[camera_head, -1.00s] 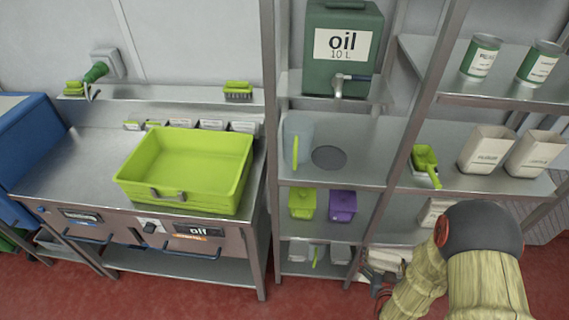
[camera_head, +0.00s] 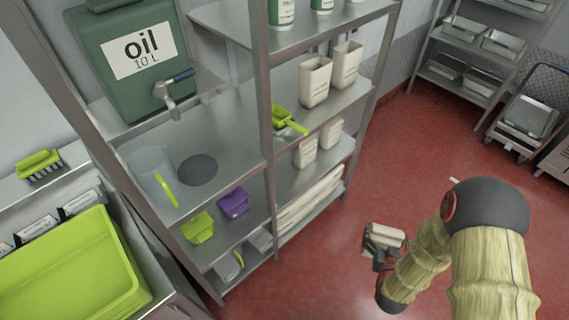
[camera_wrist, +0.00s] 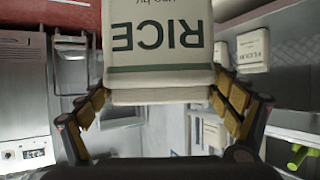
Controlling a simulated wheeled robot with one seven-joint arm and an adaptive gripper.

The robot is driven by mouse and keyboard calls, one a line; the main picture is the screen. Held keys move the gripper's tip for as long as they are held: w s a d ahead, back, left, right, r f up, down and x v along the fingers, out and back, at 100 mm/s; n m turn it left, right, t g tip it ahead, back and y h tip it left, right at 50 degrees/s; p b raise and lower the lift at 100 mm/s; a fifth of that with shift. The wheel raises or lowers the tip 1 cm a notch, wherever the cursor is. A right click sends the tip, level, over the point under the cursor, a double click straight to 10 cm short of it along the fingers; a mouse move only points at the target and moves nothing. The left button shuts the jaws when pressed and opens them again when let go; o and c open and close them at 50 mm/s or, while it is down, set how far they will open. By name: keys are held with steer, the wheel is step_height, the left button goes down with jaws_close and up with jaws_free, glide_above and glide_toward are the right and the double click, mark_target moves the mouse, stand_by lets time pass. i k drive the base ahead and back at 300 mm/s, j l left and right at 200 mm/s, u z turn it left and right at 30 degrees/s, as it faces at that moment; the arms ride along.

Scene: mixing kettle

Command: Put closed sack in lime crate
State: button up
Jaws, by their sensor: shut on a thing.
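The closed sack (camera_wrist: 160,45) is off-white with a green line and the word RICE, upside down in the wrist view. My gripper (camera_wrist: 162,104) is shut on it, with a padded finger at each side. In the head view the sack (camera_head: 386,235) shows small in my gripper (camera_head: 380,248), held over the red floor to the right of the shelf. The lime crate (camera_head: 75,265) stands on the steel counter at lower left, partly cut off by the picture edge; its visible inside is empty.
A steel shelf unit (camera_head: 262,110) stands between my gripper and the crate. It holds a green oil tank (camera_head: 135,60), a clear jug (camera_head: 152,178), a lime scoop (camera_head: 288,121) and several white sacks (camera_head: 316,82). Open red floor (camera_head: 400,150) lies right of it.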

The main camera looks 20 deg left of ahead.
mark_target(116, 271)
steer(key=k+j+z, duration=0.25)
steer(key=k+j, duration=0.15)
steer(key=k+j+z, duration=0.3)
steer(key=k, duration=0.25)
steer(key=k+j+z, duration=0.1)
steer(key=k+z, duration=0.15)
steer(key=k, duration=0.25)
